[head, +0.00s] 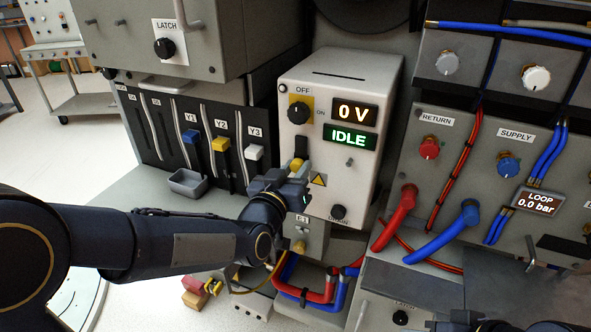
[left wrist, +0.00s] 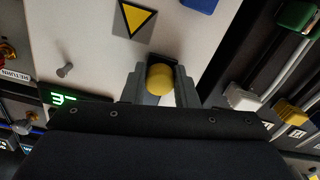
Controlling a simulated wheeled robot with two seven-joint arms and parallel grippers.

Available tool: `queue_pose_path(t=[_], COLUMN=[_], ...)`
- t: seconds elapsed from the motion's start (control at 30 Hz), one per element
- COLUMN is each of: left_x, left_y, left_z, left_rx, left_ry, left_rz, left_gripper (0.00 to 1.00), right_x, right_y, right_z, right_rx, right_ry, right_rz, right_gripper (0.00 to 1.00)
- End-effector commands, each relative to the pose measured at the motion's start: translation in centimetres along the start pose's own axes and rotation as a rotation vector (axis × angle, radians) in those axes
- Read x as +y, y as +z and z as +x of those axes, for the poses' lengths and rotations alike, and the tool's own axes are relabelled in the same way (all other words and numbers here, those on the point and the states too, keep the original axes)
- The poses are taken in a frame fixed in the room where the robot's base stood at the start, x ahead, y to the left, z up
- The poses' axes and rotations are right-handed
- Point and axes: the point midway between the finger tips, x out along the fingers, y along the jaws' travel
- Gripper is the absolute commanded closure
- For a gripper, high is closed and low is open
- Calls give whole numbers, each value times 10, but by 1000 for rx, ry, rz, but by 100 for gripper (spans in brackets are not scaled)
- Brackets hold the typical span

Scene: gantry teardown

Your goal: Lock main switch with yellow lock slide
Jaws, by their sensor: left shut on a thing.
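The main switch (head: 299,112) is a black knob on a yellow plate, high on the pale cabinet (head: 357,82), with OFF above it and ON to its right. The cabinet's displays read 0 V (head: 354,112) and IDLE (head: 349,138). The yellow lock slide (head: 296,163) is below the switch. My left gripper (head: 298,171) is at the slide, partly covering it. In the left wrist view, the slide's rounded yellow end (left wrist: 160,78) sits between the two grey fingers, which are shut on it. My right gripper is not clearly visible.
A red hose (head: 392,228) and a blue hose (head: 440,232) run to the right. A warning triangle (head: 318,180) is close beside my left gripper.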

Motion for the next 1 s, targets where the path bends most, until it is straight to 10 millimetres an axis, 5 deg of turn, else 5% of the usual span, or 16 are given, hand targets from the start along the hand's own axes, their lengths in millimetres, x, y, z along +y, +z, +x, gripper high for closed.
queue_pose_path(t=[0.23, 0.53, 0.57, 0.7, 1.0], left_x=[8, 9, 9, 9, 9], left_y=[-39, -41, -41, -40, -38], left_z=[0, 1, 1, 1, -1], left_rx=[5, 10, 10, 7, 3], left_ry=[0, 1, 1, 1, 0], left_rz=[0, 0, 0, 0, 0], left_gripper=[100, 100, 70, 52, 52], right_x=[-7, -7, -7, -7, -6], right_y=[-8, -7, -7, -7, -7], right_z=[-16, -14, -14, -14, -14], right_rx=[0, 0, 0, 0, 0], right_ry=[0, 0, 0, 0, 0], right_rz=[0, 0, 0, 0, 0], right_gripper=[64, 64, 64, 64, 64])
